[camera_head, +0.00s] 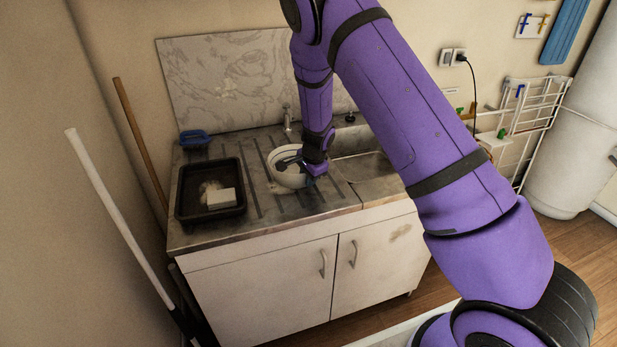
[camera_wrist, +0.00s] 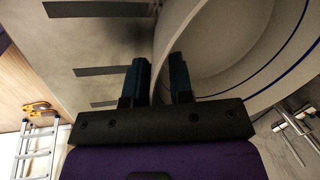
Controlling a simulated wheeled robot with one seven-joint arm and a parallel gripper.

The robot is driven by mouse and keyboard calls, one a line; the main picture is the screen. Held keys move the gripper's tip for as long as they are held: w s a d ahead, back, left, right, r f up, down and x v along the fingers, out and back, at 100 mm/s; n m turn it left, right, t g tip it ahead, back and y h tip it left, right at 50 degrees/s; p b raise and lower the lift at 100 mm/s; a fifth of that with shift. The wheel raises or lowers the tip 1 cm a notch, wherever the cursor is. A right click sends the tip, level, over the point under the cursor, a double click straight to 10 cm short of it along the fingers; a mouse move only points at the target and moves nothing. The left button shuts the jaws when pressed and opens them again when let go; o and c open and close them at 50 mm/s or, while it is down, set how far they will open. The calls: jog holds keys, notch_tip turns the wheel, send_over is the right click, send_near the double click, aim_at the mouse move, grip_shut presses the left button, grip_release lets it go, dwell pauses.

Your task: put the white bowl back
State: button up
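The white bowl (camera_head: 287,180) is at the middle of the metal drainboard, left of the sink basin; I cannot tell whether it rests on the board or is just above it. My gripper (camera_head: 305,172) reaches down at its right side and hides part of it. In the wrist view the bowl (camera_wrist: 235,45) fills the upper right, with blue lines inside. The two fingers of my gripper (camera_wrist: 160,80) are close together, one outside and one inside the bowl, with its wall filling the narrow gap between them.
A black tray (camera_head: 183,200) with a pale block (camera_head: 221,198) stands on the left of the drainboard (camera_head: 262,222). A blue container (camera_head: 194,137) is behind it. The sink basin (camera_head: 365,167) and tap (camera_head: 287,118) are close by. A white rack (camera_head: 535,120) is at the right wall.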

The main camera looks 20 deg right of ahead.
jog(key=shift+o, duration=0.2)
jog(key=s+d+r+n+y, duration=0.1)
jog(key=s+r+n, duration=0.1)
jog(key=s+r, duration=0.65)
jog(key=s+r+n+y, duration=0.1)
jog(key=s+r+n, duration=0.25)
jog(key=r, duration=0.95)
jog(key=s+d+r+n, duration=0.1)
jog(key=s+r, duration=0.6)
jog(key=r, duration=0.4)
jog(key=s+d+r+n+t+h, duration=0.1)
jog(key=s+r+n, duration=0.2)
jog(key=s, duration=0.8)
jog(key=s+d+r+n+t+h, duration=0.1)
jog(key=s+r+n, duration=0.2)
jog(key=s, duration=0.8)
jog(key=shift+s+d+r+n+t+h, duration=0.3)
jog(key=shift+d+n+h, duration=0.1)
jog(key=shift+n, duration=0.55)
jog(key=shift+w, duration=0.1)
